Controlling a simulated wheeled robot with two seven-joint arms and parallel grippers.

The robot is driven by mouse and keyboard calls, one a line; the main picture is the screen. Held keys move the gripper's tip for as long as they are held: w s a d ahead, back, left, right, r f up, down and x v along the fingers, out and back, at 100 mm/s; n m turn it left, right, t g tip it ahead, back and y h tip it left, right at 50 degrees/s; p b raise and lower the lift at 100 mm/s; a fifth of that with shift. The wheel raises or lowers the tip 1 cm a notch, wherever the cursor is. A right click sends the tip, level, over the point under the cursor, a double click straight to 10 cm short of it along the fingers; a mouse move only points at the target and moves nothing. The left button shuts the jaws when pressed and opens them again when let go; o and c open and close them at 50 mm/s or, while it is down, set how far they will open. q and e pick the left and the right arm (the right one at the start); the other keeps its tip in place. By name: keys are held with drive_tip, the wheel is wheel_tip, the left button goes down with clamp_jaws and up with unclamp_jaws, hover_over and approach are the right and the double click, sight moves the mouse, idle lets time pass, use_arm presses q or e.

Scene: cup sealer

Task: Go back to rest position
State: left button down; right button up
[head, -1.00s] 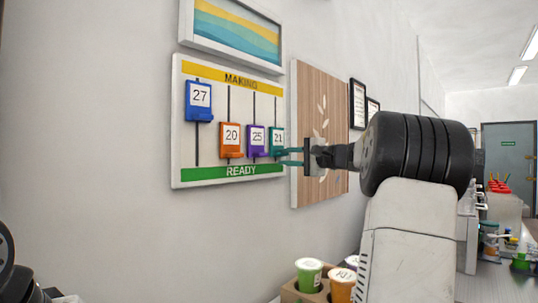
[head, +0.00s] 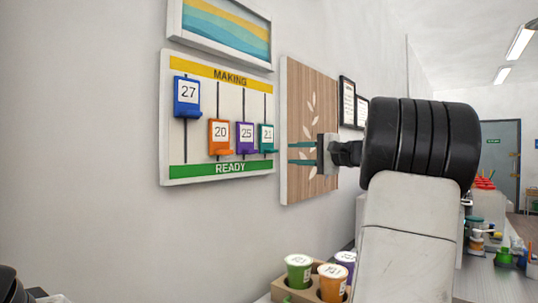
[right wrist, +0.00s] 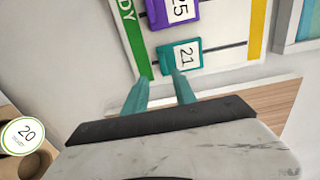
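The order board (head: 170,120) hangs on the wall, with a yellow MAKING strip on top and a green READY strip below. The blue slider 27 (head: 187,96) sits high on its track. The orange slider 20 (head: 220,137), purple slider 25 (head: 246,139) and teal slider 21 (head: 266,138) sit low, just above READY. My right gripper (head: 291,153) is open and empty, right of the board in front of the wood panel. In the right wrist view its two teal fingers (right wrist: 160,77) are apart, near slider 21 (right wrist: 180,55). My left gripper is out of view.
A cardboard carrier (head: 308,294) with green, orange and purple lidded cups stands below on the counter. The wood panel (head: 300,185) and frames hang close behind my right arm. Bottles and containers stand along the counter at right.

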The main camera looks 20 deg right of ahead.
idle(0.4)
drive_tip(key=s+a+f+n+g, duration=0.2)
drive_tip(key=s+a+f, duration=0.15)
drive_tip(key=a, duration=0.25)
drive_tip(key=s+a+f+n+g+h, duration=0.1)
drive_tip(key=s+a+f+g, duration=0.2)
drive_tip(key=a+f, duration=0.25)
drive_tip(key=s+a+f+n+g, duration=0.2)
drive_tip(key=s+a+f, duration=0.2)
drive_tip(key=a, duration=0.3)
drive_tip(key=s+a+f+n+g+h, duration=0.2)
drive_tip(key=s+f+n+h, duration=0.4)
drive_tip(key=s+f, duration=0.9)
drive_tip(key=shift+s+a+f+n, duration=0.15)
drive_tip(key=shift+s+a+n, duration=0.6)
drive_tip(key=shift+s, duration=0.25)
drive_tip(key=shift+d, duration=0.1)
